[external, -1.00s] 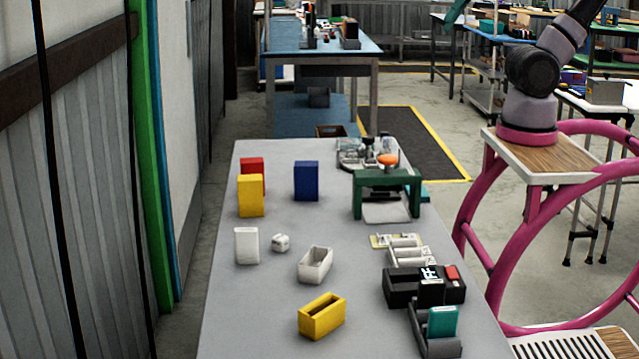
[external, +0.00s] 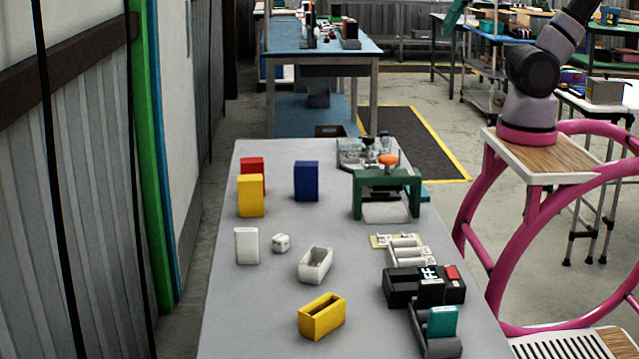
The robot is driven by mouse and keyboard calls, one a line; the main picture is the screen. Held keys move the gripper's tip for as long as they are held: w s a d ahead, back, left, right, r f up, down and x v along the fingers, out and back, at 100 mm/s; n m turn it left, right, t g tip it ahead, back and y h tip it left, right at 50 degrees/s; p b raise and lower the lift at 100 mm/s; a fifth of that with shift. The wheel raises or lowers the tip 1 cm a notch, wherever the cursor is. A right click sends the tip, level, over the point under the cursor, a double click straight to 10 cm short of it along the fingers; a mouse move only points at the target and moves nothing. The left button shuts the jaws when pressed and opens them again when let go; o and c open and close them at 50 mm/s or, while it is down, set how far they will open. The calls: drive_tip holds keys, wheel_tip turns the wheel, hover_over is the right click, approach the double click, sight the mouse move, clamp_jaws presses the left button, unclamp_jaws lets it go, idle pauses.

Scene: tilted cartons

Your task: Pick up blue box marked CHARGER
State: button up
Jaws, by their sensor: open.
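A blue box (external: 306,182) stands upright on the grey table, toward its far half. No marking can be read on it from here. A yellow box and a red box stand to its left, apart from it. A green stand is to its right, also apart. My arm (external: 533,68) rises at the upper right from its mount and leaves the top of the picture. My gripper is outside the view, so its place relative to the blue box does not show.
On the grey table (external: 260,318) are a yellow box (external: 250,196), red box (external: 253,164), white box (external: 246,246), small white block (external: 280,243), open white carton (external: 315,265), open yellow carton (external: 321,317), green stand (external: 386,181) and black device (external: 424,288). Clear surface surrounds the blue box.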

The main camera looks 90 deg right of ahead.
drive_tip(key=w+a+f+m+g+y, duration=0.5)
drive_tip(key=w+a+y, duration=0.35)
drive_tip(key=w, duration=0.35)
drive_tip(key=w+d+f+m+t+y, duration=0.25)
drive_tip(key=w+m+t, duration=0.2)
drive_tip(key=w, duration=0.35)
drive_tip(key=w+d+f+m+t+y, duration=0.1)
drive_tip(key=w+d+f+m+t, duration=0.25)
drive_tip(key=w+m, duration=0.35)
drive_tip(key=m+t+h, duration=0.9)
drive_tip(key=m+h, duration=0.6)
hover_over(296, 163)
drive_tip(key=s+a, duration=0.2)
drive_tip(key=f, duration=2.5)
drive_tip(key=shift+a+f, duration=0.2)
drive_tip(key=shift+m+h, duration=0.55)
drive_tip(key=shift+h, duration=0.15)
drive_tip(key=f, duration=0.1)
drive_tip(key=d+f, duration=0.1)
drive_tip(key=f, duration=0.1)
drive_tip(key=s+d+f, duration=0.1)
drive_tip(key=shift+f, duration=0.15)
wheel_tip(296, 163, down, 5)
drive_tip(key=shift+a, duration=0.1)
drive_tip(key=shift+w, duration=1.2)
drive_tip(key=shift+w+d, duration=0.2)
drive_tip(key=shift+w, duration=0.1)
